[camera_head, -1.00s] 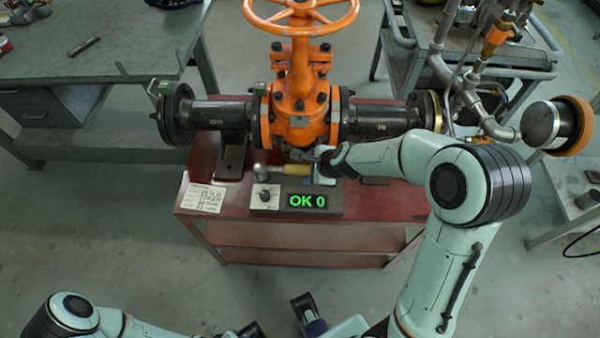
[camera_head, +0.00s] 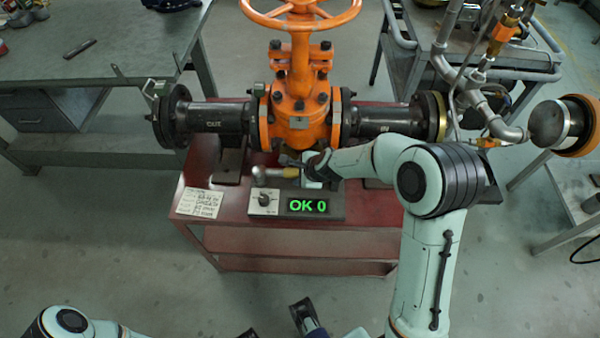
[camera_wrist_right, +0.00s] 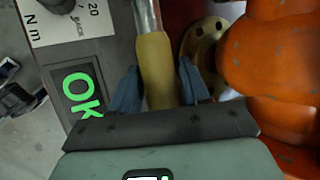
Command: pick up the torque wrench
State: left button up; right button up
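The torque wrench (camera_head: 290,173) lies behind the display box, with its metal head to the left and its yellow handle partly hidden by my right gripper (camera_head: 303,163). In the right wrist view, the yellow handle (camera_wrist_right: 156,62) runs between the two blue fingers of my right gripper (camera_wrist_right: 158,75). The fingers stand one on each side of the handle, with narrow gaps showing, so the gripper looks open. Dark parts that seem to be my left gripper (camera_head: 278,322) are at the bottom edge of the head view, partly cut off.
The orange gate valve (camera_head: 298,100) with its black flanged pipe stands just behind the wrench on the red bench (camera_head: 300,236). The display box (camera_head: 331,208) reads "OK 0", with a paper label (camera_head: 199,202) to its left. A grey table (camera_head: 100,55) stands at left.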

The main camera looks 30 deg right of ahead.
grip_shut()
jog(key=shift+r, duration=0.1)
